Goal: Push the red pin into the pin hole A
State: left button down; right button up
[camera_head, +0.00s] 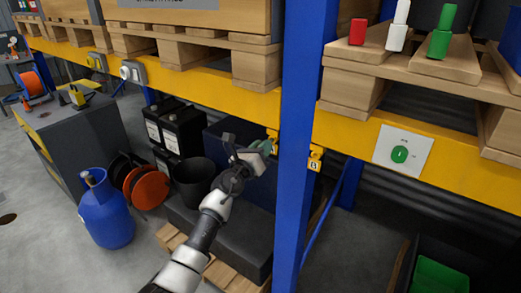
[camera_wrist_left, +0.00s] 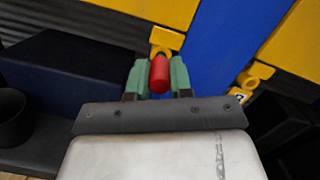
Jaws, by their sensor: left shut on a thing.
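The red pin (camera_wrist_left: 160,75) is held between the green fingertips of my left gripper (camera_wrist_left: 160,80). In the head view my left gripper (camera_head: 264,148) is beside the blue post, and the pin is not clearly visible there. A yellow bracket (camera_wrist_left: 168,39) is just beyond the pin's far end, at the left side of the post; it also shows in the head view (camera_head: 272,136). Its label and hole are hidden, so I cannot tell whether the pin touches it. A second yellow bracket (camera_head: 315,158), marked B, is on the post's right. My right gripper is not in view.
A white panel with a green button (camera_head: 402,157) is on the beam. A black bucket (camera_head: 193,182) and a blue gas bottle (camera_head: 106,215) stand at left.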

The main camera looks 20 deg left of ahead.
pick_arm(q)
jog(key=shift+b+x, duration=0.4)
jog(key=shift+x, duration=0.4)
dwell(0.7)
jog(key=c, duration=1.4)
grip_release()
jog(key=o, duration=0.5)
jog(key=shift+w+d+f, duration=0.1)
jog(key=shift+w, duration=0.05)
jog(key=shift+s, duration=0.2)
jog(key=shift+p+v, duration=2.15)
jog(key=shift+v, duration=2.25)
